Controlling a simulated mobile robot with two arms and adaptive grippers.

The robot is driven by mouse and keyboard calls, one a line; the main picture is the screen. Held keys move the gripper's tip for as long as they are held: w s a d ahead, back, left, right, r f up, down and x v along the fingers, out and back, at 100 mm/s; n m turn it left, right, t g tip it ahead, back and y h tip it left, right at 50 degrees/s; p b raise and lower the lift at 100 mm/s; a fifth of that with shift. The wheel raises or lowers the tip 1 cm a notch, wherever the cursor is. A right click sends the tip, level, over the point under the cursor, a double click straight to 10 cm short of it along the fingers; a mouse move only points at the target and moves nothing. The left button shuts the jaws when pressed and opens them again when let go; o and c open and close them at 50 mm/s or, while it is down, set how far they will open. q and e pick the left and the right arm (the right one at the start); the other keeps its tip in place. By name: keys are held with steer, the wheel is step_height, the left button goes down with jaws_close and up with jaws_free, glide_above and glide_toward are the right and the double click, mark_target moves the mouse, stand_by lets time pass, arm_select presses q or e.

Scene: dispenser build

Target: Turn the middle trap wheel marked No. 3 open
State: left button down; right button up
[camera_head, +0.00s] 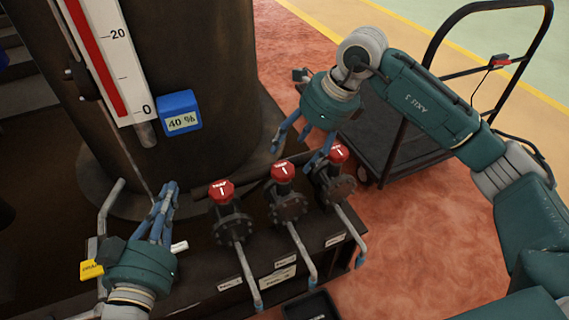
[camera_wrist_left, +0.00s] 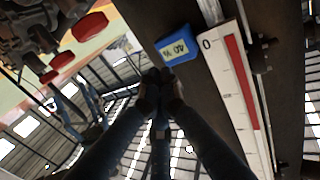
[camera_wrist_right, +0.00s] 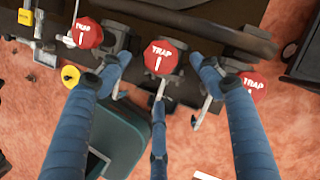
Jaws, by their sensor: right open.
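Three red trap wheels stand in a row in the head view: left (camera_head: 221,191), middle (camera_head: 283,172) and right (camera_head: 339,152). Each bears a white mark. The middle wheel (camera_wrist_right: 161,62) lies between the spread fingers of my right gripper (camera_wrist_right: 165,75) in the right wrist view. This gripper (camera_head: 299,150) is open above the middle wheel, with nothing held; finger contact cannot be told. The plate labels are too small to read. My left gripper (camera_head: 168,195) has its fingers together and empty, left of the wheels; its tips (camera_wrist_left: 160,84) also meet in the left wrist view.
A large dark tank (camera_head: 200,70) with a red level scale (camera_head: 98,60) and a blue "40 %" display (camera_head: 181,111) rises behind the wheels. Bent outlet pipes (camera_head: 300,250) run forward below them. A black cart (camera_head: 415,130) stands at right. Open reddish floor (camera_head: 410,230) lies in front of it.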

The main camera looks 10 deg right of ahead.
mark_target(283, 167)
steer(key=b+x, duration=0.1)
steer(key=x, duration=0.6)
steer(key=shift+w+b, duration=0.1)
steer(key=shift+b, duration=0.2)
steer(key=shift+a+f, duration=0.15)
steer(key=shift+f, duration=0.15)
arm_select(q)
step_height(283, 167, up, 10)
steer(key=s+t+h, duration=0.1)
steer(key=t+h, duration=0.1)
steer(key=t, duration=0.3)
steer(key=shift+s+d+r, duration=0.15)
steer(key=shift+s+d, duration=0.1)
steer(key=shift+d, duration=0.2)
arm_select(e)
steer(key=shift+w+r, duration=0.1)
steer(key=c, duration=1.1)
